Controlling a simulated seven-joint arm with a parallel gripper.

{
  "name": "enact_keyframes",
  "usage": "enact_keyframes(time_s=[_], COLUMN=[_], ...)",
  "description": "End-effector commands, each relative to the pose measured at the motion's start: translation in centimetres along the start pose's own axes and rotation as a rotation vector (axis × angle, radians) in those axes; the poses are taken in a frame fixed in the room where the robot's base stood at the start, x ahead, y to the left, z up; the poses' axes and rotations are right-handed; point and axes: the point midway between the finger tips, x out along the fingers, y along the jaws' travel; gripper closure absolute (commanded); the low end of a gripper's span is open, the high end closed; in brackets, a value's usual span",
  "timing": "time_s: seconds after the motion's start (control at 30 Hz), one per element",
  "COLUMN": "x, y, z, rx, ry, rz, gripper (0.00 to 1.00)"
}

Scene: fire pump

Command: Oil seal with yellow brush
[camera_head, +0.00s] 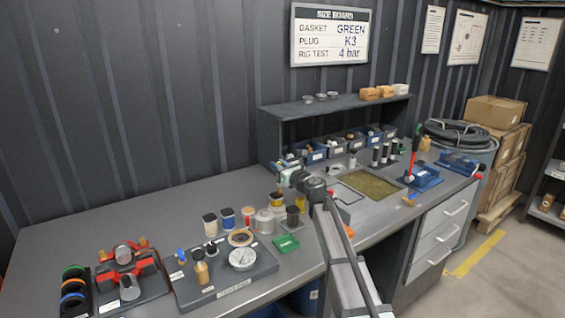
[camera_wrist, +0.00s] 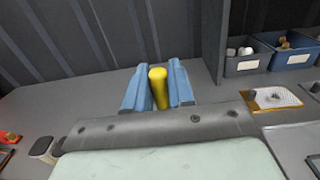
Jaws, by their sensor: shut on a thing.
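My gripper (camera_wrist: 158,88) has its two blue fingers shut on a yellow, rounded rod (camera_wrist: 158,76), which looks like the handle of the yellow brush. Its bristle end is hidden. In the head view my gripper is above the middle of the bench, behind the small containers, and its fingers are hard to make out. A yellow piece (camera_head: 300,203) shows beside a dark cup (camera_head: 292,216); I cannot tell whether it is the brush. A tan ring (camera_head: 240,238) lies on the grey plate (camera_head: 190,297). I cannot tell which part is the oil seal.
Small jars, one with a blue band (camera_head: 228,218), stand behind the plate, which carries a round gauge (camera_head: 242,258). A red fixture (camera_head: 126,268) and ring rack (camera_head: 75,291) stand left. Bins (camera_head: 313,153) line the shelf. The bench's back left is clear.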

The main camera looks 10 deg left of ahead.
Motion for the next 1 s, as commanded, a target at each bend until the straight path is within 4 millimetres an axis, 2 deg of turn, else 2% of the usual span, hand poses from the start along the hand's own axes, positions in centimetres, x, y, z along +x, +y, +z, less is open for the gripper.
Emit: enact_keyframes(time_s=[0.5, 1.0], x=[0.1, 0.1], y=[4.7, -0.2], z=[0.0, 0.4], rx=[0.000, 0.000], ry=[0.000, 0.000], rz=[0.000, -0.002], gripper=[1.00, 1.00])
